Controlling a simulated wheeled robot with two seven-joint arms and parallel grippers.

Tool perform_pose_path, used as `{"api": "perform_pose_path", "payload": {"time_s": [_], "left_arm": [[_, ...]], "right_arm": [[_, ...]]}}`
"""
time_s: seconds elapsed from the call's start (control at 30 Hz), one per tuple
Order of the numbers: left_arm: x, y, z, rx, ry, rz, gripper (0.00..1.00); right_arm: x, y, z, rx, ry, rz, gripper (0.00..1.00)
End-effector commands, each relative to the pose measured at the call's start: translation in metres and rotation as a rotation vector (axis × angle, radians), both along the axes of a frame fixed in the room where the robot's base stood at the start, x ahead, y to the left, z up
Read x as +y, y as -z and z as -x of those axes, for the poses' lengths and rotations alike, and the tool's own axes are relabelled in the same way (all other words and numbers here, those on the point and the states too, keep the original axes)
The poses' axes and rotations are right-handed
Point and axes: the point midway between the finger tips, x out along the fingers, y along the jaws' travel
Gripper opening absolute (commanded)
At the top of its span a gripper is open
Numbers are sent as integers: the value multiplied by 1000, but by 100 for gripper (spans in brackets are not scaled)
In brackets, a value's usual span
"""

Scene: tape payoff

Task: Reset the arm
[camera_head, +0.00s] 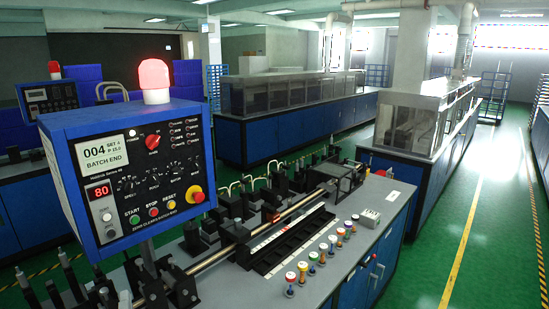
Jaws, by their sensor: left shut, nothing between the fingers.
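A blue control box (83,221) stands at the left on a post. Its screen (103,157) reads 004 and BATCH END, and a red display (102,191) reads 80. Below are a green START button (134,220), a red STOP button (153,212) and a yellow RESET button (171,205). A red emergency-stop knob (198,196) is at the right. The red beacon (154,75) on top is lit. I cannot make out my left gripper clearly among the dark parts at lower left. My right gripper does not show.
Blue-cabinet machines stand behind. The green floor aisle (478,240) at right is clear.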

Motion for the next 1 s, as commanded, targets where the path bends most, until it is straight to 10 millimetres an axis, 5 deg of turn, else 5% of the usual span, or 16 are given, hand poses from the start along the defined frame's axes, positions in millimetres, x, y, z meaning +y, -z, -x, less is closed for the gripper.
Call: {"api": "perform_pose_path", "payload": {"time_s": [0.27,0.5,0.9,1.0], "left_arm": [[13,80,66,195,-109,544,0],[-24,160,152,528,-223,1023,0],[-93,199,263,978,-326,1371,0],[-101,213,271,1033,-340,1398,0]], "right_arm": [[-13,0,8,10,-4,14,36],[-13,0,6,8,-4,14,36],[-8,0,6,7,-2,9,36],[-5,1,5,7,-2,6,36]]}}
